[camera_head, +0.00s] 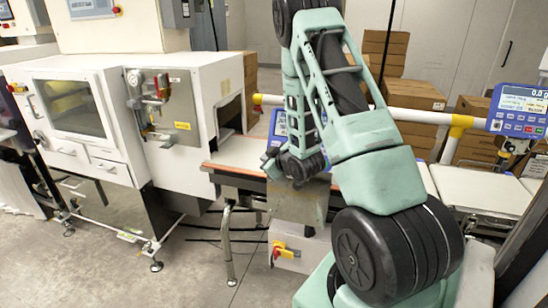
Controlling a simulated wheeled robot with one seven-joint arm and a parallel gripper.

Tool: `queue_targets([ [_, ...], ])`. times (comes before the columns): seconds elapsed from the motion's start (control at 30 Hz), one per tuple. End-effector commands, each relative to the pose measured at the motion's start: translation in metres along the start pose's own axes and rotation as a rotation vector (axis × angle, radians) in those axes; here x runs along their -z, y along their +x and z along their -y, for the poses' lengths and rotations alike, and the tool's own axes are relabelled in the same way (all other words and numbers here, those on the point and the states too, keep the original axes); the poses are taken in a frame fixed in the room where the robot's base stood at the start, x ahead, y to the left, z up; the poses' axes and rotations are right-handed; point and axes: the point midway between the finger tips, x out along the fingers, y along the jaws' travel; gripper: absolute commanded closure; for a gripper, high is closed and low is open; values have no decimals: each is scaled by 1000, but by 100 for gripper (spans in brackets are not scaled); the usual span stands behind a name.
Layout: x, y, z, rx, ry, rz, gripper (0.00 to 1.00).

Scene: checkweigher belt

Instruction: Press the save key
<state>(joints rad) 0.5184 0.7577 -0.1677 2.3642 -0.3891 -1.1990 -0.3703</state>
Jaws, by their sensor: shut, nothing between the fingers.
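A blue control panel (278,124) stands behind my arm near the middle, and its keys are mostly hidden by the arm. A second blue panel (519,112) at the right shows a lit screen and several small keys. I cannot read a save key on either panel. My gripper (268,161) is small in the view, at the end of my arm just below the middle panel and above the belt's left part. It is shut and empty. I cannot tell whether it touches anything.
A white machine cabinet (100,115) with a window stands at the left. The orange-edged belt (236,172) runs out of its opening. White weighing platforms (485,190) lie at the right. Cardboard boxes (412,95) are stacked behind a white and yellow rail (415,117). The front floor is clear.

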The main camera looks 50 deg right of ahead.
Motion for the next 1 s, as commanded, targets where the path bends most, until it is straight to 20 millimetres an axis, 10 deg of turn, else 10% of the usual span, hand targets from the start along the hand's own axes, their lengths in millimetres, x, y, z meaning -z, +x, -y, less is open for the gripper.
queue_targets([
  [1.0,-44,60,-44,0,1,1,100],
])
